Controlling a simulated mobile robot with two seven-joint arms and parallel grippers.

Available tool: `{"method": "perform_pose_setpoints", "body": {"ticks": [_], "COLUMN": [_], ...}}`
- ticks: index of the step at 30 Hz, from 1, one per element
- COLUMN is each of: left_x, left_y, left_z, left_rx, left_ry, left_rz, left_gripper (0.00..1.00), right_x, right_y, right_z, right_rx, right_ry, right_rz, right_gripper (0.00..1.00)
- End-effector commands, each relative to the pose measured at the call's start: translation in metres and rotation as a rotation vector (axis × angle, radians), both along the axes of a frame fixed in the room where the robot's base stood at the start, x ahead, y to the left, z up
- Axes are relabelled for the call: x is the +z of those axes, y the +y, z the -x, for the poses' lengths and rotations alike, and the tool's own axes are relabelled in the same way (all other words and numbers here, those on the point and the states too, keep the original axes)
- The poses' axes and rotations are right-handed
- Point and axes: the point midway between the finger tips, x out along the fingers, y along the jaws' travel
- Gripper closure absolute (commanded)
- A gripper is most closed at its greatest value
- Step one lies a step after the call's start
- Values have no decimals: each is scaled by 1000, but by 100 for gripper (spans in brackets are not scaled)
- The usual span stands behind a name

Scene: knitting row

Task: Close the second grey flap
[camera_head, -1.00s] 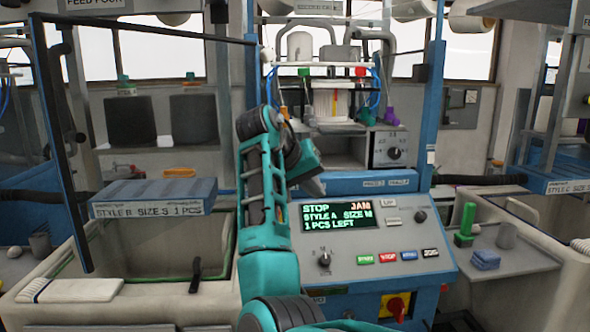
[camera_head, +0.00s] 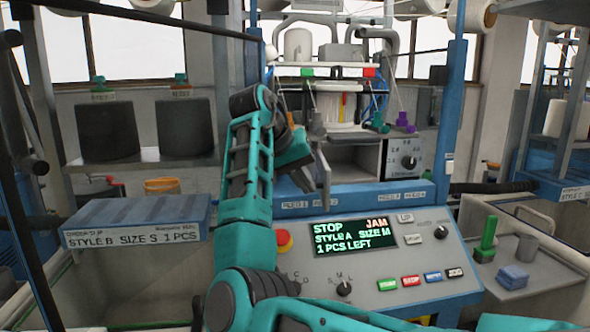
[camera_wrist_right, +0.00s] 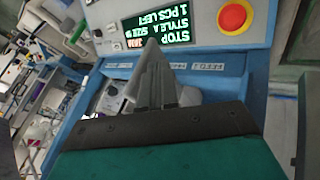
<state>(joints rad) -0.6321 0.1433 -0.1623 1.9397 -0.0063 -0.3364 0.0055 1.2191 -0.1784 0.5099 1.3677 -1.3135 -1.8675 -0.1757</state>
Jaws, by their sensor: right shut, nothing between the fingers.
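My right gripper (camera_head: 308,183) is shut and empty in front of the knitting machine, above the control panel (camera_head: 400,262). Its closed grey fingers also show in the wrist view (camera_wrist_right: 154,78), with the blue machine front behind them. My arm hides the machine's left part. My left gripper is not in view.
The panel's display (camera_head: 354,237) reads STOP, JAM, 1 PCS LEFT. A red stop button (camera_head: 284,241) sits beside it, close to my forearm. A blue-topped STYLE B box (camera_head: 135,215) stands left. A side tray (camera_head: 540,268) at right holds green and blue pieces.

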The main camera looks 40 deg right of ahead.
Motion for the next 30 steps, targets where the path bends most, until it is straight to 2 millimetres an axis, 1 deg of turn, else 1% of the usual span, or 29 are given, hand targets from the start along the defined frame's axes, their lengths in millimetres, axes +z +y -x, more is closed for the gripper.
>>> {"method": "perform_pose_setpoints", "body": {"ticks": [1, 3, 9, 23, 30], "left_x": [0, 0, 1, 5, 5], "left_y": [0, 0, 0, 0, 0], "left_z": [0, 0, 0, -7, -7], "left_rx": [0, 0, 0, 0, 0], "left_ry": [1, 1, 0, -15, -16], "left_rz": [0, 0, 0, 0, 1], "left_gripper": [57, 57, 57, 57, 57], "right_x": [-8, -16, -29, -31, -31], "right_y": [-5, -12, -22, -24, -29], "right_z": [0, 0, 0, -1, -9], "right_rx": [-2, 0, 0, 2, 33], "right_ry": [2, 1, 0, -1, -1], "right_rz": [-1, -1, 0, 1, 1], "right_gripper": [100, 100, 100, 100, 100]}}
